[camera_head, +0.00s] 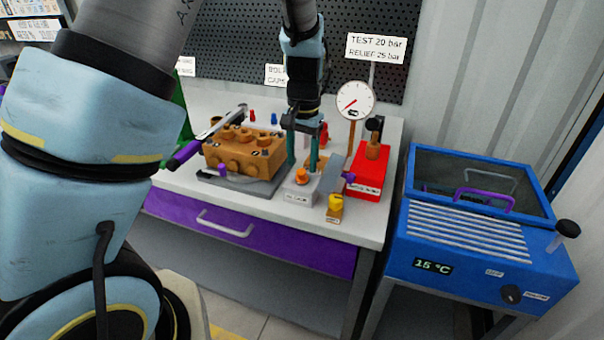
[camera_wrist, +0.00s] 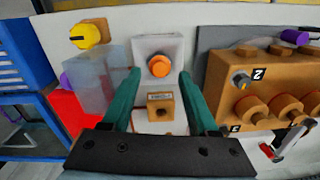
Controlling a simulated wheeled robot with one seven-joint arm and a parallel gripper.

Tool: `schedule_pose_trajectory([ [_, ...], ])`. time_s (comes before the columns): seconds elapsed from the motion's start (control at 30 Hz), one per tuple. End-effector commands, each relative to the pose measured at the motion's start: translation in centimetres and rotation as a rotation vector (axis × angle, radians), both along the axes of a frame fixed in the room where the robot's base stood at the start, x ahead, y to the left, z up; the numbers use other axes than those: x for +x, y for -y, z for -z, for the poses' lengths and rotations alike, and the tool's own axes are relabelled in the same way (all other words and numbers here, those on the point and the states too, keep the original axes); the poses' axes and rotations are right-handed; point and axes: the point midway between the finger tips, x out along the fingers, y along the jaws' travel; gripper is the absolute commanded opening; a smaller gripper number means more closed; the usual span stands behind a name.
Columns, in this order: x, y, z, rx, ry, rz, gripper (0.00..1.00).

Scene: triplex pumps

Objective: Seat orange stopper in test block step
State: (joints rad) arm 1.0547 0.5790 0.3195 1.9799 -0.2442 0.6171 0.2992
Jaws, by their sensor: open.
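The orange stopper (camera_head: 301,176) sits upright on top of a small pale block (camera_head: 298,194) with a front label. In the wrist view the stopper (camera_wrist: 158,66) shows as a round orange cap on the pale block (camera_wrist: 143,46). My gripper (camera_head: 303,164) points down with its two green fingers apart. In the wrist view the open gripper (camera_wrist: 159,74) has a fingertip to each side of the stopper, with gaps; I cannot tell their height against it. A small brown labelled block (camera_wrist: 160,106) lies between the fingers' lower parts. I cannot tell which block is the test block.
The brown pump body (camera_head: 243,154) stands left on a dark plate. A grey block (camera_head: 333,172) with a purple knob, a yellow cap (camera_head: 335,202) and a red gauge stand (camera_head: 368,178) crowd the right. A blue bath (camera_head: 470,230) stands beyond the table edge.

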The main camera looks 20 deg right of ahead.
Motion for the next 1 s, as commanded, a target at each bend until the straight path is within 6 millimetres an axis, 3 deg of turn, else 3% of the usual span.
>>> schedule_pose_trajectory([
  [0.23,0.1,-0.1,2.5,0.002,-0.001,-0.001,0.60],
  [0.5,0.1,0.0,2.8,0.000,0.000,0.000,0.59],
  [1.0,0.1,0.0,2.8,0.000,0.000,-0.001,0.03],
])
